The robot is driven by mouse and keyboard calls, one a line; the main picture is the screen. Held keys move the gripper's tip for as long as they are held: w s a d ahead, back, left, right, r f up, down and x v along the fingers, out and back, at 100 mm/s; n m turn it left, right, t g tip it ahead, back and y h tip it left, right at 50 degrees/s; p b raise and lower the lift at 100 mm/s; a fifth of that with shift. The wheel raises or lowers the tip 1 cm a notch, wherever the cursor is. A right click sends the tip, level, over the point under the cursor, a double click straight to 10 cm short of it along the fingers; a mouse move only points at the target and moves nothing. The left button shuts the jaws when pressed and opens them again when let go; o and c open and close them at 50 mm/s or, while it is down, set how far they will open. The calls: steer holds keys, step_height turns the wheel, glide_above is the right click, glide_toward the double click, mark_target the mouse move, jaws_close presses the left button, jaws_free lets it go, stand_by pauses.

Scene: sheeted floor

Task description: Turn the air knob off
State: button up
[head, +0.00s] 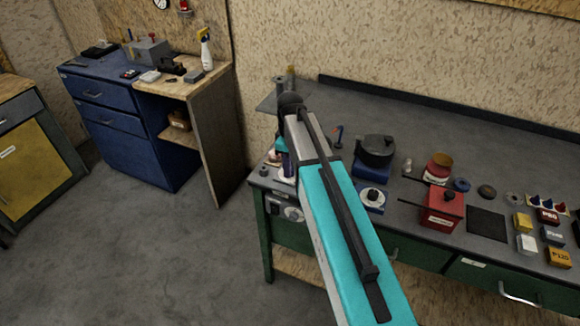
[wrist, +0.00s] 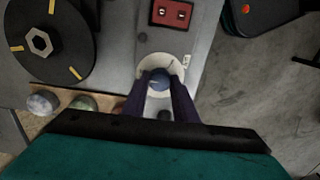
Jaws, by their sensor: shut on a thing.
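In the wrist view, a round blue knob (wrist: 160,80) sits in the middle of a white round dial (wrist: 153,64). A small white label (wrist: 186,60) is beside the dial. My gripper (wrist: 163,84) has its two dark purple fingers on either side of the knob, shut on it. The fingers cover part of the knob and dial, and I cannot read the knob's setting. In the head view, my gripper (head: 287,172) points down at the left end of the grey workbench (head: 310,97). The knob is hidden there behind the fingers and arm.
Floor (head: 200,260) is clear at the left.

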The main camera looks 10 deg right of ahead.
steer(key=shift+w+a+r, duration=0.15)
steer(key=o, duration=1)
steer(key=shift+o, duration=0.4)
step_height(320, 180, up, 14)
steer(key=b, duration=0.3)
steer(key=shift+f, duration=0.2)
